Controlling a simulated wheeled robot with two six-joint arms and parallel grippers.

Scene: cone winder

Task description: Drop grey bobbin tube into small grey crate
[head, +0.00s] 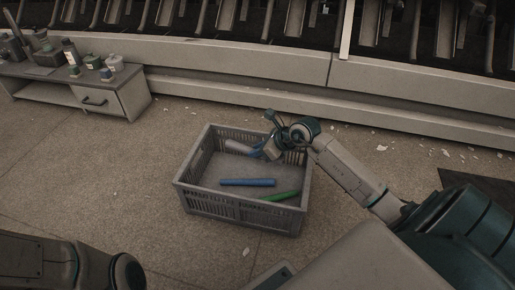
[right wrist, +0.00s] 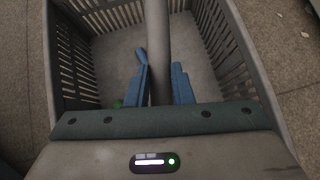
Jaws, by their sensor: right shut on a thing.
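The small grey crate (head: 240,212) stands on the floor, with slatted walls and an open top; it also fills much of the right wrist view (right wrist: 235,50). My right gripper (head: 264,150) reaches into its far right part. In the right wrist view my blue fingers (right wrist: 160,85) are shut on the grey bobbin tube (right wrist: 157,45), which extends away between them. The tube also shows in the head view (head: 238,146), inside the crate's outline near the back wall. Whether it touches the crate floor is unclear. My left gripper is out of view.
A blue tube (head: 247,182) and a green tube (head: 280,196) lie in the crate. A low cabinet (head: 110,97) with bottles and jars stands at the left. The machine base (head: 240,80) runs along the back. The floor around the crate is mostly clear, with small scraps.

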